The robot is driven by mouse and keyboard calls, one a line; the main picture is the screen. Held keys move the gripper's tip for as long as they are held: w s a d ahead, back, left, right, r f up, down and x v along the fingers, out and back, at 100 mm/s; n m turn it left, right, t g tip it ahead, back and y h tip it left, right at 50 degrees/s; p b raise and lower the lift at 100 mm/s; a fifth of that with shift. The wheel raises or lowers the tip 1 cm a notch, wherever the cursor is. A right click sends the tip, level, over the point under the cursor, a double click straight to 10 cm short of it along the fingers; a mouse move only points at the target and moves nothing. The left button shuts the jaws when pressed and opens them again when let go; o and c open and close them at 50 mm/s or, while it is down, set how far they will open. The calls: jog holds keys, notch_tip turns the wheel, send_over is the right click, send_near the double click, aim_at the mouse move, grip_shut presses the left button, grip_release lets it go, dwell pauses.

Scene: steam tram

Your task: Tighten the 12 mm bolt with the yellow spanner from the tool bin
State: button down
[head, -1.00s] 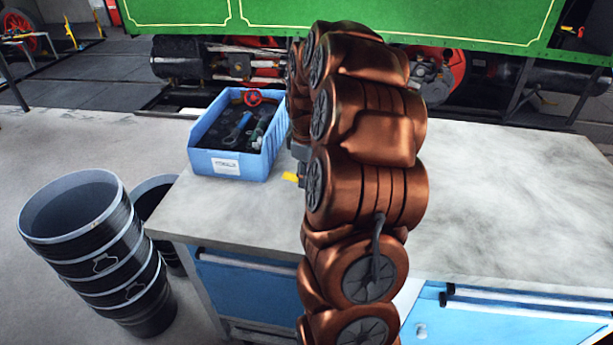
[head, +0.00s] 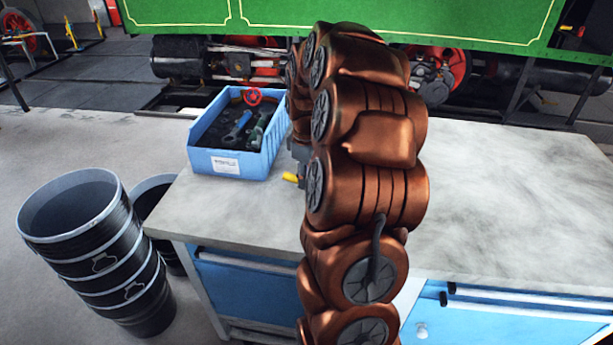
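The blue tool bin (head: 235,163) stands on the grey worktop, left of my arm. It holds a blue-handled tool (head: 238,126), a green tool (head: 258,130) and a red ring-shaped part (head: 253,97). A small yellow piece (head: 291,178) sticks out left of my arm, just right of the bin. It may be part of the yellow spanner; the rest is hidden. A dark grey part at my arm's edge, probably my gripper (head: 299,153), is mostly behind the arm. Its fingers and any hold on the yellow piece cannot be made out. No 12 mm bolt can be made out.
The worktop (head: 500,200) is clear right of my arm. Blue drawers (head: 250,290) are below it. Stacked black buckets (head: 95,260) stand on the floor at left. The green tram (head: 470,22) with red wheels is behind the bench.

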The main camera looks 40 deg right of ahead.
jog(key=shift+f+b, duration=0.3)
jog(key=shift+f, duration=0.25)
dwell(0.4)
jog(key=shift+d+f+m, duration=0.1)
jog(key=shift+d+m, duration=0.1)
jog(key=shift+m, duration=0.1)
jog(key=d+m+b, duration=0.1)
jog(key=d+m, duration=0.1)
jog(key=d+m+b, duration=0.1)
jog(key=m+b, duration=0.1)
jog(key=m, duration=0.1)
jog(key=shift+w+d, duration=0.15)
jog(key=shift+d, duration=0.25)
jog(key=shift+m, duration=0.3)
jog(key=shift+s+d+f+m+b, duration=0.1)
jog(key=shift+s+d+m+b, duration=0.1)
jog(key=shift+d+m+b, duration=0.3)
jog(key=d+m, duration=0.1)
jog(key=s+m+b, duration=0.1)
jog(key=m, duration=0.1)
jog(key=d+m+b, duration=0.1)
jog(key=shift+s+d, duration=0.2)
jog(key=shift+d, duration=0.15)
jog(key=shift+d+m, duration=0.1)
jog(key=shift+m, duration=0.4)
